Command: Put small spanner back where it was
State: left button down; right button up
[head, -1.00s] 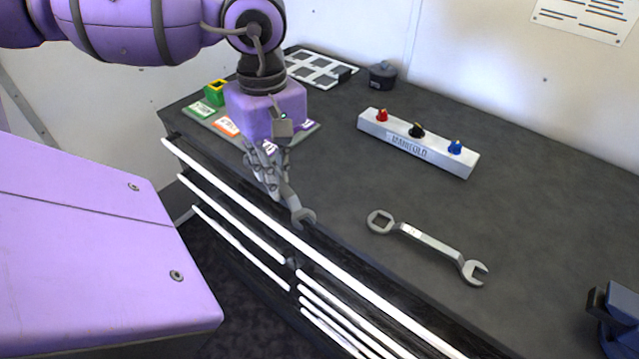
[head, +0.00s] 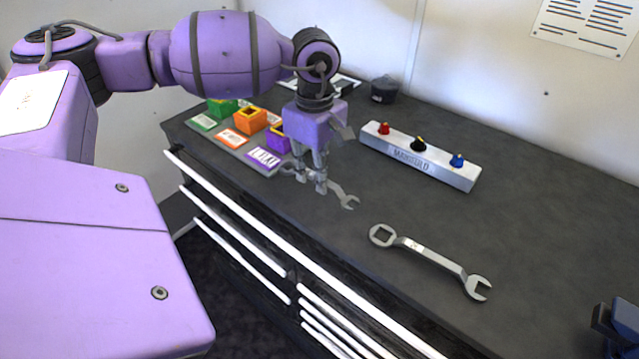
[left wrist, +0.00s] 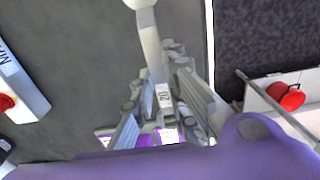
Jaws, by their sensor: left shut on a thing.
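My left gripper (head: 314,184) is shut on the small grey spanner (head: 345,199), gripping its middle. The spanner is close to the dark worktop; whether it touches is unclear. Its open jaw points right and towards the front edge, and its other end shows left of the fingers. In the left wrist view the spanner (left wrist: 151,45) runs up from between the fingers (left wrist: 163,105), with a white label at the grip. A larger grey spanner (head: 430,255) lies on the worktop to the right, apart from the held one. My right gripper is not in view.
The manifold (head: 420,157) with coloured knobs lies behind. A black pot (head: 384,89) stands at the back. A dark blue object (head: 618,325) is at the lower right.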

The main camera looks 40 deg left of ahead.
aim_at(320, 198)
pick_arm(q)
jog(key=shift+w+f, duration=0.55)
jog(key=shift+f, duration=0.8)
jog(key=shift+w+f, duration=0.1)
jog(key=shift+f, duration=0.8)
jog(key=shift+d+f, duration=0.1)
jog(key=shift+f, duration=0.1)
jog(key=c, duration=1.7)
grip_release()
jog(key=shift+c, duration=0.2)
notch_tip(320, 198, up, 12)
jog(key=shift+r, duration=0.25)
